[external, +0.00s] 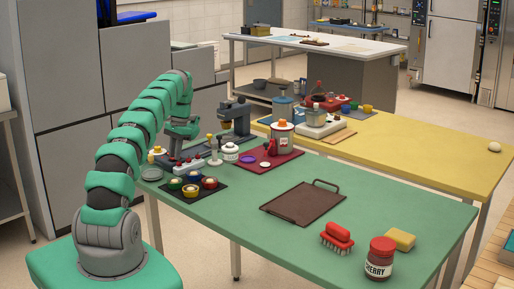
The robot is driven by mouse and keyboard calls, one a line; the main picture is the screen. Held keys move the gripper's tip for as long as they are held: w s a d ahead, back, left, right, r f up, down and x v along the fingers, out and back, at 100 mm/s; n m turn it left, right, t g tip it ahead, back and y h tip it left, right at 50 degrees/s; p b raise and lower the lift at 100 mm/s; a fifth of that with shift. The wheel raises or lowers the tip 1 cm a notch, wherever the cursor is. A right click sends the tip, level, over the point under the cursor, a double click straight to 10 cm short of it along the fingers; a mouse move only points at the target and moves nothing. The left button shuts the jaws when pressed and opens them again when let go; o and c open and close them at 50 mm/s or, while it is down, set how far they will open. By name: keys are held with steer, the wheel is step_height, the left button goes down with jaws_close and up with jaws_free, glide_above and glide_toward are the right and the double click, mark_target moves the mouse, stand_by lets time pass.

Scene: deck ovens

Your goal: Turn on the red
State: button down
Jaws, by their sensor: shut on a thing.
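A light strip (188,165) with small red parts on top lies at the left end of the green table. It may be a switch strip, but its details are too small to read. My gripper (178,146) is low, just above and behind this strip, pointing down. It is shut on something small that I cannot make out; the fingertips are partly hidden.
A grey machine (236,117) stands close to the right of my gripper. A brown tray (300,203), red brush (337,238), cherry jar (380,259) and yellow sponge (400,239) are farther right. The green table's front middle is clear.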

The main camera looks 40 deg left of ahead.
steer(key=c, duration=1.2)
jaws_free()
steer(key=shift+c, duration=0.2)
steer(key=shift+r, duration=0.15)
steer(key=shift+w+r, duration=0.25)
steer(key=shift+r, duration=0.25)
steer(key=p+v, duration=0.3)
steer(key=v, duration=0.1)
steer(key=shift+r, duration=0.4)
steer(key=s+p+v, duration=0.1)
steer(key=p+v, duration=0.4)
steer(key=p, duration=0.5)
glide_above(183, 157)
steer(key=r+p, duration=0.1)
steer(key=p, duration=0.2)
steer(key=r+p, duration=0.1)
steer(key=p, duration=0.2)
steer(key=shift+a+r, duration=0.2)
steer(key=shift+r, duration=0.1)
